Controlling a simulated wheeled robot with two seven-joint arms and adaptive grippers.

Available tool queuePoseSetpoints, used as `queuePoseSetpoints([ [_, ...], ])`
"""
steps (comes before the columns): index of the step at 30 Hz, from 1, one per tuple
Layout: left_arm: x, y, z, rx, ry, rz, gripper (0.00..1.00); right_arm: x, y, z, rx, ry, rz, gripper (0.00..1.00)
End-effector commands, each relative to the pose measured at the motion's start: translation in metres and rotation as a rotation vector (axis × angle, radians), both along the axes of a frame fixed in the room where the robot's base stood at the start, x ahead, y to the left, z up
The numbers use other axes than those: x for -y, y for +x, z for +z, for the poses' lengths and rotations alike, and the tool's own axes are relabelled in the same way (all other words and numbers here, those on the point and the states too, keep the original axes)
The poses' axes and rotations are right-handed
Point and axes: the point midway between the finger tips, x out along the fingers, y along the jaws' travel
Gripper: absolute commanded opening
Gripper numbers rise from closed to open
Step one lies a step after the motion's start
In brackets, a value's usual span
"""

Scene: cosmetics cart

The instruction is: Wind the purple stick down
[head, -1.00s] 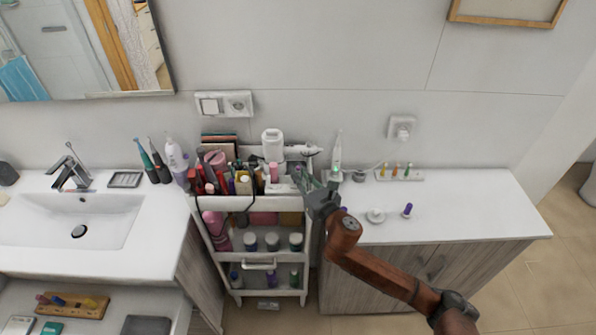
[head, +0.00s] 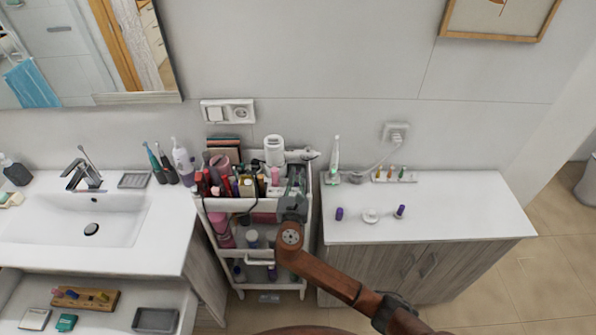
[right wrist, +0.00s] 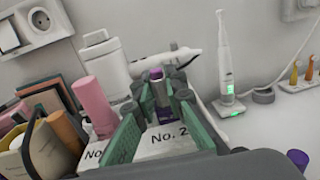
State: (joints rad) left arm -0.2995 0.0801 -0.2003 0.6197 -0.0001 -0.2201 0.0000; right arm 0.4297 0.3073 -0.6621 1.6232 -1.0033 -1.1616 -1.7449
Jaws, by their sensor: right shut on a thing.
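My right gripper (head: 296,178) is over the right end of the cart's top tier. On the right counter stand a purple piece (head: 339,214) and another purple piece (head: 400,211) with a lighter base. My left gripper is not in view.
The cart (head: 240,204) is crowded with bottles and tubes left of the gripper. A white hair dryer (head: 300,155) lies behind it.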

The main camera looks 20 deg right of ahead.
Motion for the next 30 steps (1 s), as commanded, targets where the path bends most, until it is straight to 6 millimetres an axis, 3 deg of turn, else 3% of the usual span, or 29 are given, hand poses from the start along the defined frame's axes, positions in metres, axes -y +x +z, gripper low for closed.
queuePoseSetpoints([
  [9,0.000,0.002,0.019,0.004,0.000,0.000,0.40,-0.002,0.001,0.002,-0.001,0.000,-0.299,0.00],
  [21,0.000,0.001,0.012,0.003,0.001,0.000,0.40,-0.001,0.001,-0.001,0.000,-0.001,-0.597,0.00],
  [30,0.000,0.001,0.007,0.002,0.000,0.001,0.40,0.000,0.000,-0.001,-0.001,-0.001,-0.702,0.00],
])
